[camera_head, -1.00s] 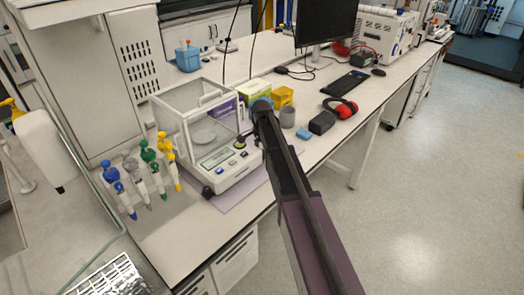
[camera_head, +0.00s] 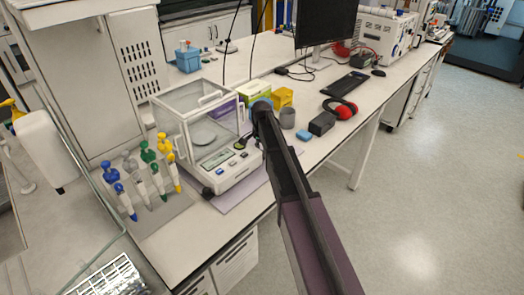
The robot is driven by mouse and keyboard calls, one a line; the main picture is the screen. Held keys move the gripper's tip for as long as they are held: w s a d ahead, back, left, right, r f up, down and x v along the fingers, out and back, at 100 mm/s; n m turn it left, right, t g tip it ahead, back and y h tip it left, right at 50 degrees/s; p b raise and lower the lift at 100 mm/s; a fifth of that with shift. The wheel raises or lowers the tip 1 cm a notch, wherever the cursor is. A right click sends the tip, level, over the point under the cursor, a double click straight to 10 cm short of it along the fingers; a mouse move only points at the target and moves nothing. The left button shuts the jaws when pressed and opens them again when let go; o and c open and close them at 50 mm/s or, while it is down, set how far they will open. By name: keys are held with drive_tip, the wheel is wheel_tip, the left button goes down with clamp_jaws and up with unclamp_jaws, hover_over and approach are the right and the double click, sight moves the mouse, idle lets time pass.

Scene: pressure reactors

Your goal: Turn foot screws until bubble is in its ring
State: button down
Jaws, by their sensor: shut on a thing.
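The balance (camera_head: 230,182) is a white instrument with a clear glass draft shield, a round pan and a front display. It stands on a greyish-purple mat (camera_head: 238,198). A black foot screw (camera_head: 207,193) shows under its front left corner. A small yellow-green spot, perhaps the bubble level (camera_head: 240,145), lies at the right of its front panel. The bubble and ring are too small to read. My arm reaches to the balance's right front corner. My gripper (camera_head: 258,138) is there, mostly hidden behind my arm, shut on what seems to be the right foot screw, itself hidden.
Several pipettes (camera_head: 140,178) stand in a rack left of the balance. Yellow bins (camera_head: 282,97), a grey cup (camera_head: 287,118), a blue block (camera_head: 303,136), a dark box (camera_head: 321,123) and red ear muffs (camera_head: 345,109) lie to the right. The floor (camera_head: 420,190) on the right is clear.

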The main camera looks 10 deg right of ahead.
drive_tip(key=n, duration=0.5)
drive_tip(key=shift+a+n, duration=0.1)
drive_tip(key=shift+n, duration=0.2)
idle(0.4)
drive_tip(key=shift+c, duration=1.5)
unclamp_jaws()
drive_tip(key=shift+w, duration=0.1)
